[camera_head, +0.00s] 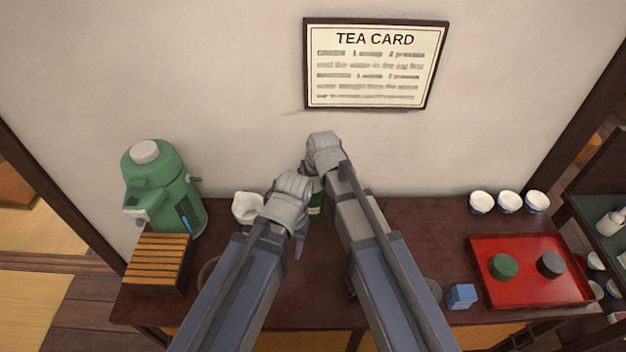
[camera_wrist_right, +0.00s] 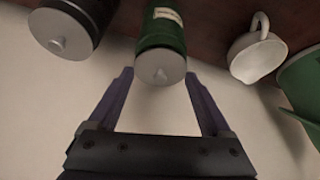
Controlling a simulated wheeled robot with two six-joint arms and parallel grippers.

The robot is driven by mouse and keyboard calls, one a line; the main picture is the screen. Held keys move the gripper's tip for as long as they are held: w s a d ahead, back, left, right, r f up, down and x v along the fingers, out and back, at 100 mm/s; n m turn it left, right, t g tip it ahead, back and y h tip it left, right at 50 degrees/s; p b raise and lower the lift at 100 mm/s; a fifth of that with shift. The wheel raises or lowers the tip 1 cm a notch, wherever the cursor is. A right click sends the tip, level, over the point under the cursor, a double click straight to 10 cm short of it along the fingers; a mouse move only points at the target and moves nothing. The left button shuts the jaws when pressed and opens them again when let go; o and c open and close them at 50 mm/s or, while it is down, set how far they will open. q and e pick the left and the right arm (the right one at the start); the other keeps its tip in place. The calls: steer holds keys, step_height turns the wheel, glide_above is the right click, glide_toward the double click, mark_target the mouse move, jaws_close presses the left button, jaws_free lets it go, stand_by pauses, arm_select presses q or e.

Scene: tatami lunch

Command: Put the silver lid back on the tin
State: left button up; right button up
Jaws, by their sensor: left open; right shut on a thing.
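The green tin (camera_head: 316,207) stands on the dark table below the wall card, partly hidden by my arms; it also shows in the right wrist view (camera_wrist_right: 161,30). My right gripper (camera_wrist_right: 160,76) is shut on the lid, one finger on each side. My left gripper (camera_head: 301,240) is open beside the tin's near left side; one finger shows, and the other is hidden.
A black tin (camera_wrist_right: 68,25) with a silver lid stands near the green one. A white jug (camera_head: 247,207), green flask (camera_head: 165,185) and slatted wooden box (camera_head: 158,263) are at left. A blue box (camera_head: 461,296), red tray (camera_head: 520,293) and white cups (camera_head: 509,202) are at right.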

steer(key=shift+f+b, duration=0.3)
steer(key=shift+f, duration=0.05)
stand_by(0.6)
steer(key=o, duration=0.7)
steer(key=shift+r, duration=0.15)
steer(key=shift+r+p, duration=3.4)
steer(key=shift+p, duration=0.2)
